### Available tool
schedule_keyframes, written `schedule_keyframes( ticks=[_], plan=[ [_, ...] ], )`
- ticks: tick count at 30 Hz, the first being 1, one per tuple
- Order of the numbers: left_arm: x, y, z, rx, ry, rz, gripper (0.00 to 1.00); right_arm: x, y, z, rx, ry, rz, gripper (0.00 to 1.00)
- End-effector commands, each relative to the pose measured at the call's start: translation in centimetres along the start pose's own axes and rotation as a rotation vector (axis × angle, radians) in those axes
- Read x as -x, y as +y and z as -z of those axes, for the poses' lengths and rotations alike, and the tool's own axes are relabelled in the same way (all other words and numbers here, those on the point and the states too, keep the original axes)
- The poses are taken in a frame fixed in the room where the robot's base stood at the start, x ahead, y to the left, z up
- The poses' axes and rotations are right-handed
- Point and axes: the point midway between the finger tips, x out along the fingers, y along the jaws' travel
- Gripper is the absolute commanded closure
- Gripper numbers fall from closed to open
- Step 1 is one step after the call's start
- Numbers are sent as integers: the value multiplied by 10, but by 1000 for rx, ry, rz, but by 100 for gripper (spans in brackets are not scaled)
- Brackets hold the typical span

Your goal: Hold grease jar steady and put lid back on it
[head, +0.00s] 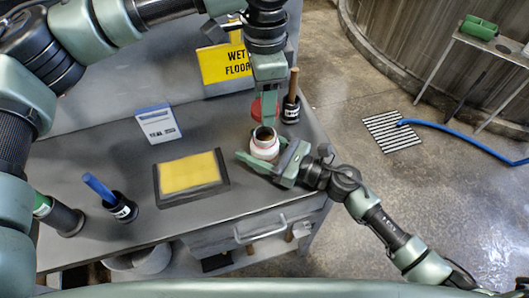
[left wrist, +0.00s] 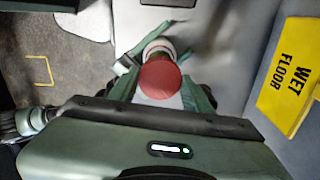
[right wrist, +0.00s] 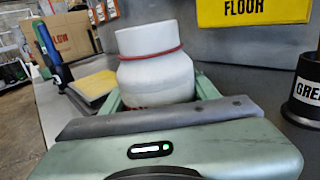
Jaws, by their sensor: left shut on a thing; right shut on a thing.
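The white grease jar (head: 264,148) is upright near the desk's right end, its open mouth showing dark contents. My right gripper (head: 275,165) is shut around its body from the right. In the right wrist view the jar (right wrist: 155,78) sits between my fingers, with a thin red band around its neck. My left gripper (head: 267,112) comes down from above, shut on the round red lid (head: 256,110). The lid is apart from the jar's mouth in the head view. In the left wrist view the lid (left wrist: 159,79) partly covers the jar (left wrist: 157,47).
A dark cup with a wooden-handled tool (head: 291,108) stands close behind the jar on the right. A yellow-topped tray (head: 190,174), a small sign (head: 158,124) and a cup with a blue handle (head: 122,208) are to the left. A yellow wet-floor sign (head: 224,63) is behind.

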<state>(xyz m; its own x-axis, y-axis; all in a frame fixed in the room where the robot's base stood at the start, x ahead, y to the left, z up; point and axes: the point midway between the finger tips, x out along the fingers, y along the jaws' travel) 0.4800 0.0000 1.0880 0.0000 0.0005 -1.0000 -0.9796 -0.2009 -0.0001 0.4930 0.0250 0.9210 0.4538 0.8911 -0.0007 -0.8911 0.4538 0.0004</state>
Motion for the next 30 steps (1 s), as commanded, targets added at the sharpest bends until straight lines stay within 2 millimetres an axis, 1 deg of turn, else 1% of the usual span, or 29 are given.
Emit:
schedule_keyframes(
  ticks=[3,5,12,15,30],
  plan=[
    [-1,0,0,0,0,0,89,0,0,0,0,0,0,100],
    [-5,0,0,0,-1,-2,89,0,0,0,0,0,0,100],
    [-40,1,0,0,-1,-3,89,0,0,0,0,0,0,100],
    [-48,1,0,0,0,-1,89,0,0,0,0,-1,0,100],
    [-50,0,0,0,0,0,89,0,0,0,0,-1,0,100]
  ],
)
